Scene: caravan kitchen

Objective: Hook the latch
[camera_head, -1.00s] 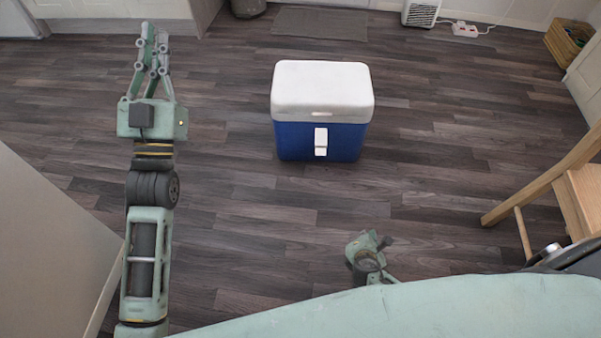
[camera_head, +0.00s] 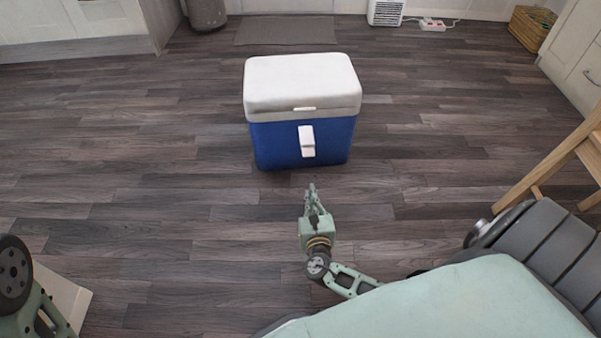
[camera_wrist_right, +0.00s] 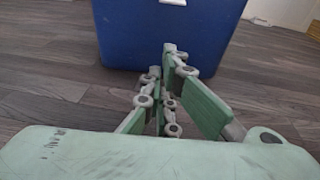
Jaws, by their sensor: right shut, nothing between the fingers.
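A blue cooler box (camera_head: 275,145) with a white lid (camera_head: 300,82) stands upright on the floor, its lid down. Its white latch (camera_head: 307,141) is on the front face, below the lid's rim. A small gap shows between the latch and the lid's lip. My right gripper (camera_head: 312,190) is shut and empty, in front of the cooler and apart from it, pointing at its front. In the right wrist view the shut fingers (camera_wrist_right: 170,60) point at the blue front (camera_wrist_right: 150,30), and only the latch's lower end (camera_wrist_right: 172,2) shows at the top edge. My left gripper is out of view.
Open wood floor (camera_head: 430,190) surrounds the cooler. A wooden chair or stool (camera_head: 560,160) stands at the right. A mat (camera_head: 285,30), a heater (camera_head: 386,12), a power strip (camera_head: 432,24) and a basket (camera_head: 531,28) lie along the back.

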